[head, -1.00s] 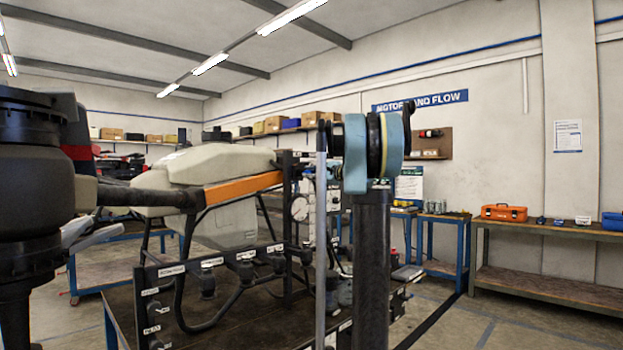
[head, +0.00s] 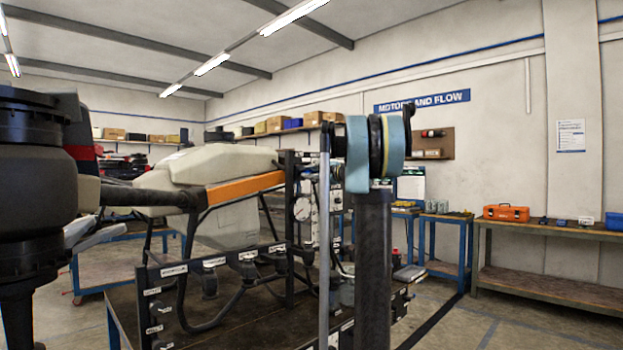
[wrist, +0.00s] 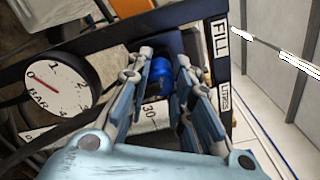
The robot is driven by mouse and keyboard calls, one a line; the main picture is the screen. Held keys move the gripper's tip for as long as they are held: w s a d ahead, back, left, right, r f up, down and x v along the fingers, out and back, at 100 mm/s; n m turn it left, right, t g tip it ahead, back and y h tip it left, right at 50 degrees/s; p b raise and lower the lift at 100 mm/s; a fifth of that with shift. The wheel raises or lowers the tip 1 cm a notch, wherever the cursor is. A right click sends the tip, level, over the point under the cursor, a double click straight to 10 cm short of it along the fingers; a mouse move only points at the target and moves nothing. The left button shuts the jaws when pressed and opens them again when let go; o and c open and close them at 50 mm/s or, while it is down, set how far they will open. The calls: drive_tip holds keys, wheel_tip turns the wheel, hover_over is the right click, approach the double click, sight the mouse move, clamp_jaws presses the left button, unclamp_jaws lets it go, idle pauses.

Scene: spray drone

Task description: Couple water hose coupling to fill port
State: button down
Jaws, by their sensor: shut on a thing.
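In the wrist view my gripper (wrist: 164,60) is shut on a small blue cylindrical part, which looks like the water hose coupling (wrist: 160,77). The two fingers flank it, and its far end sits against a dark block at the panel. I cannot make out the fill port itself, or whether the coupling is seated. In the head view my arm's column and joint hide much of the work area, and the coupling cannot be told there.
A pressure gauge (wrist: 55,88) is left of my fingers; a numbered scale lies behind them. Benches (head: 545,285) line the right wall.

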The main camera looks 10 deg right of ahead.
drive_tip(key=shift+w+a, duration=0.3)
drive_tip(key=shift+w, duration=0.15)
drive_tip(key=c, duration=1.3)
unclamp_jaws()
drive_tip(key=shift+c, duration=0.2)
drive_tip(key=shift+s, duration=0.1)
drive_tip(key=v, duration=1.1)
drive_tip(key=shift+s+d, duration=0.25)
drive_tip(key=shift+d, duration=0.05)
